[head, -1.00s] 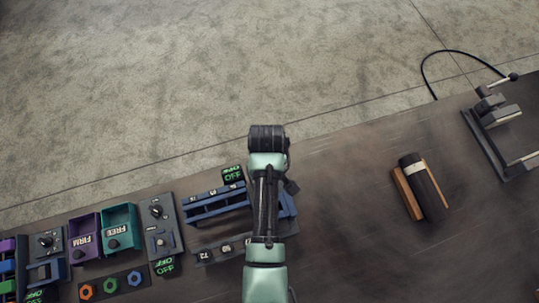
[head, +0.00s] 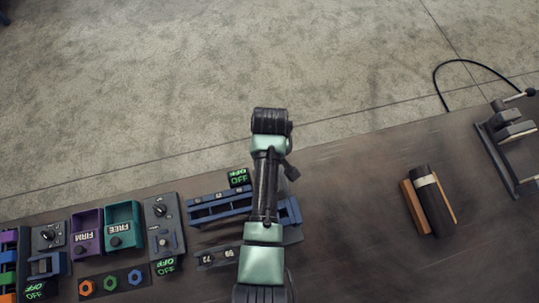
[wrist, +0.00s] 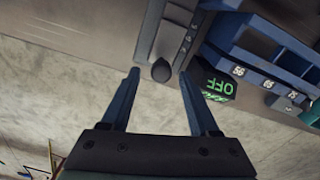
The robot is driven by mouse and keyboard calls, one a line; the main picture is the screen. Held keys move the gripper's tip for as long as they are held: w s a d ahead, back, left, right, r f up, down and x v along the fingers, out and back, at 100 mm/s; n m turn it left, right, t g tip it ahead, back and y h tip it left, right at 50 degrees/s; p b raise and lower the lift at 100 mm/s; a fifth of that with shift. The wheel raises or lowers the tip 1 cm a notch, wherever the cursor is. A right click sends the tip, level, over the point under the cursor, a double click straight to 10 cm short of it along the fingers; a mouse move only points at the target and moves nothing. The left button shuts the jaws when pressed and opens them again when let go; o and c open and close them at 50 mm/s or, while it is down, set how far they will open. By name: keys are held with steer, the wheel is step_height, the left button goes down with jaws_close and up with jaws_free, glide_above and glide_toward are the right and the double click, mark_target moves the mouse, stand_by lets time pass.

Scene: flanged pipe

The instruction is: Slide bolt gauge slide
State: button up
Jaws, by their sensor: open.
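In the wrist view my gripper (wrist: 158,74) is open, its two dark blue fingers apart and empty. A dark rounded knob (wrist: 161,70) shows between the fingertips in the picture; I cannot tell whether they are level with it. The knob is at the end of a grey slotted plate (wrist: 172,38), perhaps the gauge slide. Beside it is a blue stepped rack (wrist: 262,48) with number tags and a green-lit OFF display (wrist: 218,86). In the head view the rack (head: 212,211) and display (head: 239,178) are left of my arm, which hides the knob plate and the gripper.
A number strip (head: 217,257) lies below the rack. Left are a grey knob panel (head: 164,227), green bin (head: 123,228), purple bin (head: 87,232) and coloured nuts (head: 112,284). Right are a dark cylinder in a wooden cradle (head: 433,205) and a metal fixture (head: 511,140). Table between is clear.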

steer(key=shift+r, duration=0.1)
step_height(320, 180, up, 13)
steer(key=shift+p, duration=0.3)
stand_by(0.6)
